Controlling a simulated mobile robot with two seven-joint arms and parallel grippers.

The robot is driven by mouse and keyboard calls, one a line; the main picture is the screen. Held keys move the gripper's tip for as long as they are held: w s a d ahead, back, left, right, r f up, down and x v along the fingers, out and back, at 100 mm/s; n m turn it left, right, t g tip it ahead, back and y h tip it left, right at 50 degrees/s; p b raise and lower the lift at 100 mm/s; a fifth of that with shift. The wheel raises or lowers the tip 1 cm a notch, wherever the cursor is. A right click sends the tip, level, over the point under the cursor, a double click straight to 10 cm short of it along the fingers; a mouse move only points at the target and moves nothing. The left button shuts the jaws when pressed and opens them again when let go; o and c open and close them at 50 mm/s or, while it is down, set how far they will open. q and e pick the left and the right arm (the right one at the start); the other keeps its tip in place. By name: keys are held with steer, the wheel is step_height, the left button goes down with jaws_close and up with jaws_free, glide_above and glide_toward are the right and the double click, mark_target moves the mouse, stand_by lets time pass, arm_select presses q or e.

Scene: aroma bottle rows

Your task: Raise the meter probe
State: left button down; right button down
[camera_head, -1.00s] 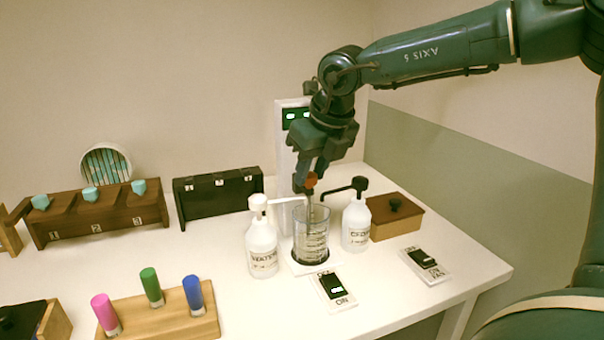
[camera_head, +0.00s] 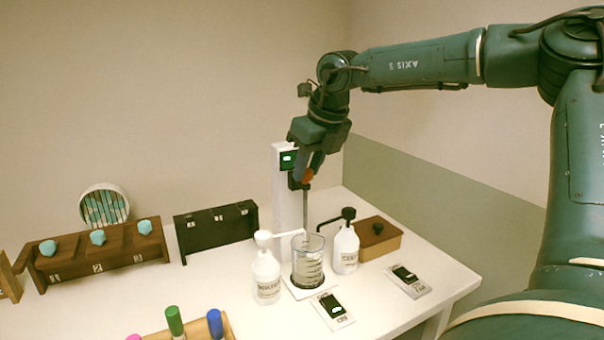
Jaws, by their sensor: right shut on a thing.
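The meter stand is a tall white post (camera_head: 283,215) with a green lit display at its top. The dark meter probe (camera_head: 305,208) hangs upright over the glass beaker (camera_head: 308,262), its lower end at about the beaker's rim; I cannot tell exactly how far in it reaches. The probe's orange-red top (camera_head: 307,175) is between the fingers of my right gripper (camera_head: 309,172), which is shut on it from above. The beaker stands on a white base in front of the post. My left gripper is not in view.
White pump bottles stand left (camera_head: 266,277) and right (camera_head: 345,250) of the beaker. Two switch plates (camera_head: 332,311) (camera_head: 408,281) lie in front. A brown box (camera_head: 378,238) is at right. Wooden racks (camera_head: 105,252) stand at left. Free table lies left of the bottles.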

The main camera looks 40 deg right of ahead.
steer(key=shift+w+r, duration=0.15)
steer(key=shift+r, duration=0.25)
steer(key=c, duration=1.5)
jaws_free()
steer(key=o, duration=0.4)
steer(key=shift+f, duration=0.15)
steer(key=v, duration=1.3)
steer(key=shift+s, duration=0.2)
